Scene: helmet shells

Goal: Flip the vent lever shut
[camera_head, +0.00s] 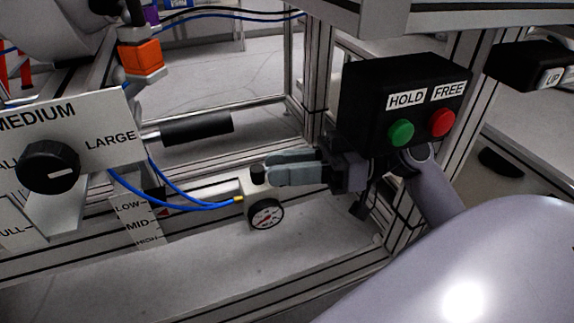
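My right gripper (268,172) reaches in from the right and points left, in front of the frame. The fingertips are right beside a small black knob (257,174) on a white block, above a round pressure gauge (265,214). I cannot tell if they touch it. No part is labelled as the vent lever; a black-handled bar (197,128) sticks out to the right further up. My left gripper is not in view.
A black box (362,107) with green and red buttons, marked HOLD and FREE, hangs just above my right gripper. A dial panel (112,112) stands at left. Blue hoses (185,200) run to the gauge. The grey floor panel (215,265) below is clear.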

